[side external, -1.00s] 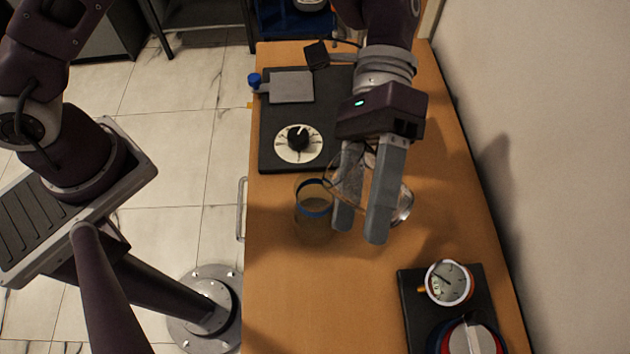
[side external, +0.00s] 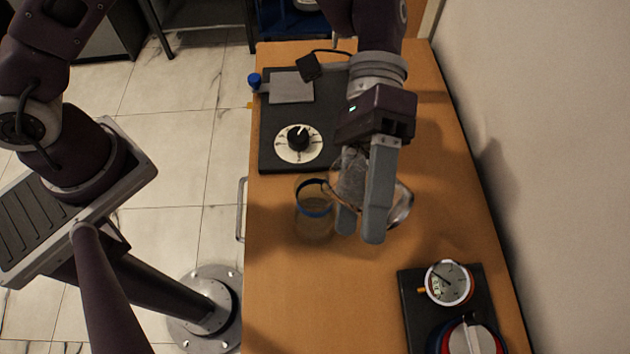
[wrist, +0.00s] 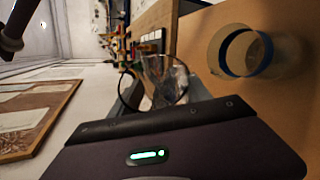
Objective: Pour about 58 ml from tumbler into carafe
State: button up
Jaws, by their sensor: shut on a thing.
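My gripper (side external: 359,226) is shut on a clear glass tumbler (side external: 402,207), which it holds tilted above the table, its rim toward the left. The carafe (side external: 315,222) is a clear glass vessel with a blue band, upright on the wooden table just left of my fingers. The tumbler's rim is close to the carafe's mouth; I cannot tell whether they touch. In the wrist view the tumbler (wrist: 163,78) lies beyond my gripper body and the carafe (wrist: 248,52) is at upper right. Liquid levels and any stream are not clear.
A black panel with a white-faced dial (side external: 298,145) lies behind the carafe. A gauge (side external: 449,283) on a black base stands at the front right, beside a red and blue round object (side external: 472,338). The wall is at right. Bare table (side external: 320,295) lies in front.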

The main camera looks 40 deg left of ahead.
jog(key=shift+a+r+m+h, duration=0.2)
jog(key=shift+m+h, duration=0.1)
dwell(0.6)
jog(key=shift+s+d+r, duration=0.1)
jog(key=shift+d+r, duration=0.05)
jog(key=shift+d, duration=0.05)
dwell(0.5)
jog(key=shift+a+r+m+h, duration=0.2)
jog(key=shift+r+m+h, duration=0.35)
jog(key=shift+m, duration=0.25)
dwell(0.5)
jog(key=shift+d+f+h, duration=0.15)
jog(key=shift+f+h, duration=0.15)
jog(key=shift+h, duration=0.05)
jog(key=shift+f+m+p, duration=0.15)
jog(key=shift+m+p, duration=0.15)
jog(key=shift+m, duration=0.1)
dwell(0.4)
